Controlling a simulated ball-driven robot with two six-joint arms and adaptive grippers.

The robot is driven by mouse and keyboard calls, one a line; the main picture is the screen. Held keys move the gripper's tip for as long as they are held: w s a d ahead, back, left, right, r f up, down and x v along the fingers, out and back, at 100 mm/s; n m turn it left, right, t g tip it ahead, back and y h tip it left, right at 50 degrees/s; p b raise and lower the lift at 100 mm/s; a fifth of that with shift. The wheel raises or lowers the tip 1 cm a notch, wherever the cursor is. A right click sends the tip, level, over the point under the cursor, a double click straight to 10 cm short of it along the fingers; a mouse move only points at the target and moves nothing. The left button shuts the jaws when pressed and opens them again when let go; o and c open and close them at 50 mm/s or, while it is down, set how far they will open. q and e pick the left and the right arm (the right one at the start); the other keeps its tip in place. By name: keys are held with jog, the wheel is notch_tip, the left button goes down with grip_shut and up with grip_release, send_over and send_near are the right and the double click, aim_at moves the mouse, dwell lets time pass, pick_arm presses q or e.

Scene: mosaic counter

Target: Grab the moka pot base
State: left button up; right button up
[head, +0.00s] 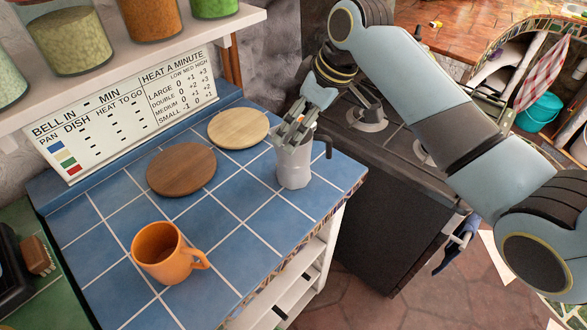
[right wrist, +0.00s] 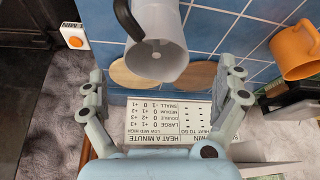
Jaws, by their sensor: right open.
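The moka pot base (head: 294,168) is a pale grey, open-topped vessel with a black handle on its right side. It stands upright near the right edge of the blue tiled counter (head: 245,203). In the head view my right gripper (head: 292,134) is at its rim and overlaps its top. In the right wrist view the pot base (right wrist: 160,45) shows its open mouth, ahead of and between the spread fingers of my right gripper (right wrist: 163,68). The fingers are open, with clear gaps to the pot on both sides. My left gripper is out of view.
An orange mug (head: 160,252) stands at the counter's front left. A dark wooden disc (head: 181,169) and a light one (head: 238,128) lie behind the pot, left of it. A lettered board (head: 120,112) leans at the back. A dark stove (head: 385,190) stands right of the counter.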

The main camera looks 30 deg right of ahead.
aim_at(294, 168)
jog(key=x, duration=0.2)
jog(key=p+x, duration=0.1)
jog(key=x, duration=0.2)
jog(key=shift+w+d+f, duration=0.1)
jog(key=shift+w, duration=0.2)
jog(key=c, duration=1.8)
